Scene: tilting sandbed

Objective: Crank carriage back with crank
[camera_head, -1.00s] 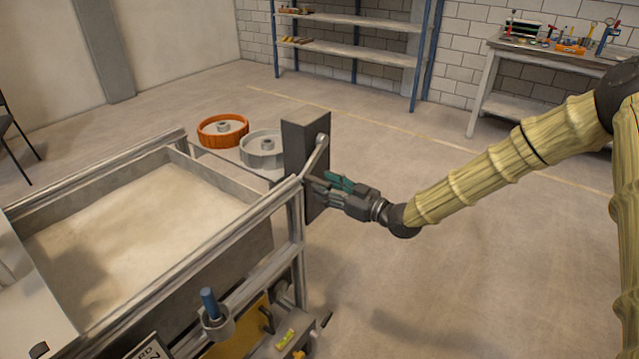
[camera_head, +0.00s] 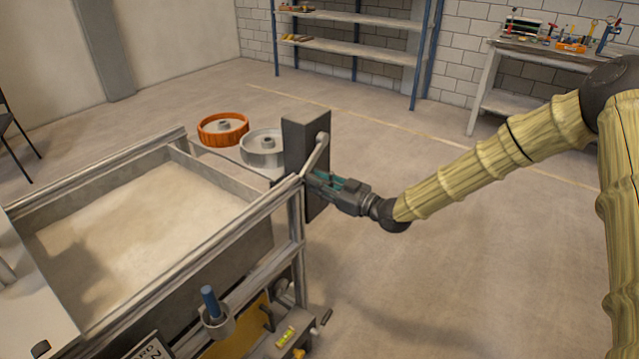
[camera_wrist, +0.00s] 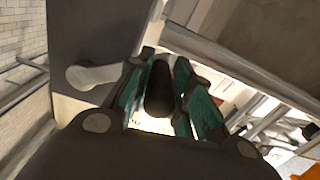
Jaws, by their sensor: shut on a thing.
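The crank is a pale metal arm (camera_head: 315,155) on a dark upright plate (camera_head: 293,143) at the right corner of the sandbed frame. Its arm also shows in the wrist view (camera_wrist: 92,76). My gripper (camera_head: 322,180) is at the lower end of the crank arm. In the wrist view, my gripper's green-padded fingers (camera_wrist: 172,95) are shut on the dark round crank handle (camera_wrist: 158,90) between them. The sandbed (camera_head: 185,133) stands at left, filled with pale sand. I cannot clearly make out the carriage.
An orange wheel (camera_head: 222,127) and a grey wheel (camera_head: 262,150) lie behind the frame. A workbench (camera_head: 550,62) and shelves (camera_head: 345,50) stand at the back. The floor at right is clear.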

